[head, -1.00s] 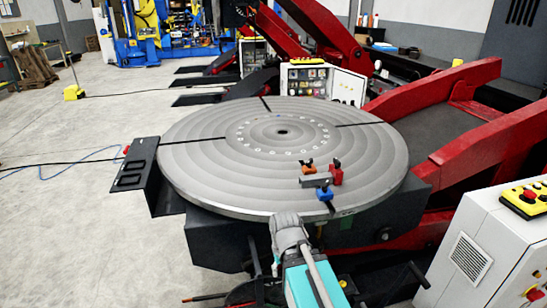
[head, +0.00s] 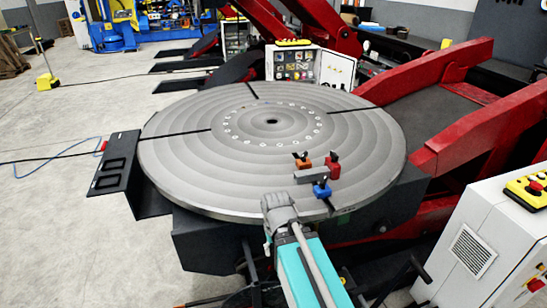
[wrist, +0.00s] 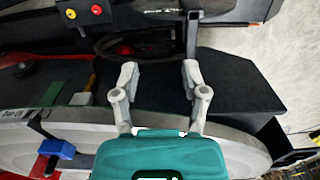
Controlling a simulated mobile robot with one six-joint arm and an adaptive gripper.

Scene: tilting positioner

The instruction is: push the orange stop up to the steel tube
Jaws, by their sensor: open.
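The orange stop (head: 303,162) stands on the round grooved table (head: 190,165), just behind the grey steel tube (head: 310,176). Whether the two touch is too small to tell. A red stop (head: 333,169) stands at the tube's right end and a blue stop (head: 321,189) on its near side. My gripper (head: 279,200) appears at the table's near rim, left of the blue stop and apart from the stops. In the wrist view my gripper (wrist: 159,76) is open, with nothing between its fingers. The blue stop (wrist: 57,148) shows there at lower left; the orange stop and tube do not.
A dark bracket (head: 118,170) juts from the table's left side. Red positioner arms (head: 440,95) rise at right and behind. A white control cabinet (head: 485,240) stands at front right. The table top left of the stops is clear.

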